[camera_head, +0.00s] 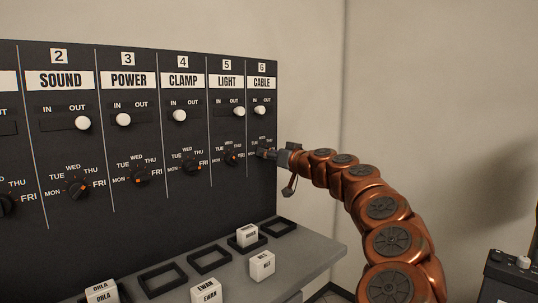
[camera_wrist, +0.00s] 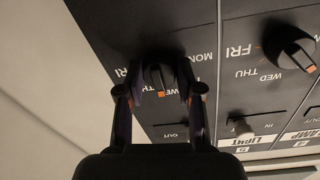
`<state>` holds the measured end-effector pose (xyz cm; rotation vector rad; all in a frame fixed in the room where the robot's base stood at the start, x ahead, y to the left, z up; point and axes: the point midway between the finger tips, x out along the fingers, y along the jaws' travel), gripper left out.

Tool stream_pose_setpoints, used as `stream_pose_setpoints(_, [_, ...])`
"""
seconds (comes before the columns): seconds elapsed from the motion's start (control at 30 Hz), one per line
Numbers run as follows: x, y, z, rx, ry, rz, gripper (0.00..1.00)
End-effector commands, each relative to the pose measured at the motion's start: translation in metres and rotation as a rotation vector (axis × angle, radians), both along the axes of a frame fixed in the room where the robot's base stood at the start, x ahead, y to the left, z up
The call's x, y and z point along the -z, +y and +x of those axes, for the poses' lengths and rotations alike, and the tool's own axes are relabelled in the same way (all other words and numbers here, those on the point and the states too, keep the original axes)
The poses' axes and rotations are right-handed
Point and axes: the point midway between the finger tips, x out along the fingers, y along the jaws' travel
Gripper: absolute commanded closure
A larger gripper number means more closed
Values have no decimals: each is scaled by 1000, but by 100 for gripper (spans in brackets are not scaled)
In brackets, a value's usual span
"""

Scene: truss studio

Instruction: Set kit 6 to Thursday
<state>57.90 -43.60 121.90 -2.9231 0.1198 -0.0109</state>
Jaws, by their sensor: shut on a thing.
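Kit 6, labelled CABLE (camera_head: 261,82), is the rightmost column of the black panel. Its day dial, a black knob with an orange mark (camera_wrist: 158,77), sits between the two fingers of my gripper (camera_wrist: 160,96), which is shut on it. In the wrist view the panel appears upside down. The orange mark points toward the picture's bottom, around the WED and THU letters; the fingers partly cover these, so I cannot tell the exact day.
Kit 5's LIGHT dial (camera_head: 232,157) is close on the left. Kit 6's white IN/OUT slider (camera_head: 260,110) is above the dial. A grey shelf (camera_head: 318,248) below holds white name blocks (camera_head: 262,265) and black frames (camera_head: 279,227). Open room lies right of the panel.

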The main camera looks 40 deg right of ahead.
Motion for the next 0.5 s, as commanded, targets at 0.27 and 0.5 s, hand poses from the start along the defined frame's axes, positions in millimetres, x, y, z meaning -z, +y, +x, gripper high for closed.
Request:
stream_pose_setpoints(0.27, [-1, 0, 0, 1, -3, 138, 99])
stream_pose_setpoints(0.5, [-2, 0, 0, 0, -8, 342, 99])
